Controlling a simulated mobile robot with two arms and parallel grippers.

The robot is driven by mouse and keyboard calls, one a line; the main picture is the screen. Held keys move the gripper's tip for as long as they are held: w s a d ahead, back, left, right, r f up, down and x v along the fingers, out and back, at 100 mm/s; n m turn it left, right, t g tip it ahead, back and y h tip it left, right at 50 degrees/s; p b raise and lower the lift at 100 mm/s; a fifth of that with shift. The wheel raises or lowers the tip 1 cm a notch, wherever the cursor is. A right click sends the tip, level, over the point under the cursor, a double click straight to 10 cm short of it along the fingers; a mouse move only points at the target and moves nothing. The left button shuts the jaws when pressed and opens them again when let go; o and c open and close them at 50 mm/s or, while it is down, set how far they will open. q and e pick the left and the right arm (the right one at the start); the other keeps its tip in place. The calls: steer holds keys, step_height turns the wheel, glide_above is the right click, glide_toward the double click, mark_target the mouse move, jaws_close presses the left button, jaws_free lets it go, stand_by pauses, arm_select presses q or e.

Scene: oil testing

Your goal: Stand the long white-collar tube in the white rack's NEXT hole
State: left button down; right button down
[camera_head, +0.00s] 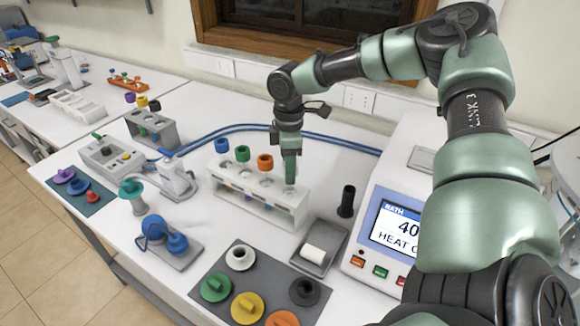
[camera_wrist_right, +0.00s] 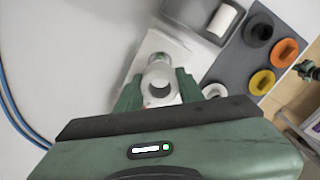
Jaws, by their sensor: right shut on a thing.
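The white rack (camera_head: 262,213) stands on the bench in the middle of the head view. Blue-, green- and orange-capped tubes stand in it, from its left end toward the right. My right gripper (camera_head: 290,160) is above the rack's right end, pointing down. It is shut on the white-collar tube (camera_wrist_right: 160,82), whose pale round collar shows between the fingers in the wrist view. The tube's clear body (camera_head: 290,176) shows below the fingers, roughly upright at the rack's right-end hole. I cannot tell how deep its lower end sits. My left gripper is not in view.
A grey tray (camera_head: 321,235) with a white cylinder lies right of the rack, beside a black upright holder (camera_head: 346,201). The heater (camera_head: 386,228) stands further right. A dark mat (camera_head: 262,270) with coloured caps lies in front. Blue hoses (camera_head: 235,128) run behind.

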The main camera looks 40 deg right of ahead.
steer(key=shift+f+b, duration=0.5)
steer(key=shift+f, duration=0.15)
steer(key=c, duration=0.8)
jaws_free()
step_height(320, 180, up, 7)
steer(key=shift+f+b, duration=0.15)
steer(key=shift+b, duration=0.8)
steer(key=shift+r, duration=0.65)
